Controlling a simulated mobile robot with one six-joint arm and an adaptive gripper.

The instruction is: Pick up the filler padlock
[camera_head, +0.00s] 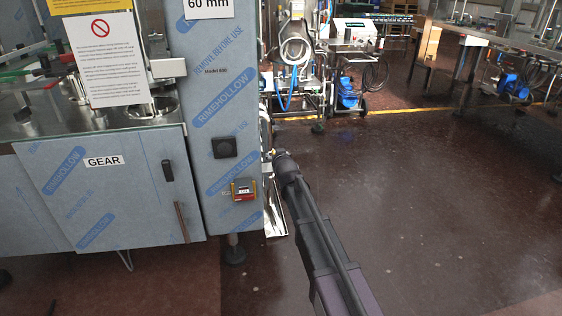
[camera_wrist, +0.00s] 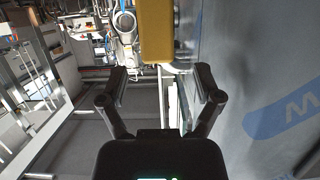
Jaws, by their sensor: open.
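My gripper (camera_wrist: 161,84) is open, its two fingers spread wide with nothing between them in the wrist view. A plain yellow block (camera_wrist: 156,30) hangs into the top middle of that view, above the fingertips and apart from them. It may be the padlock, but no shackle shows. In the head view, a small red and yellow fitting (camera_head: 243,189) sits on the front of the filler's blue-filmed column; I cannot tell if it includes a padlock. My arm reaches to the column's right side, where the gripper is mostly hidden.
The blue-filmed column (camera_head: 231,110) stands close on the right in the wrist view. A cabinet marked GEAR (camera_head: 105,190) adjoins it. Behind stand a wheeled machine with hoses (camera_head: 350,40) and a steel table (camera_head: 470,40). The dark floor (camera_head: 430,200) at right is clear.

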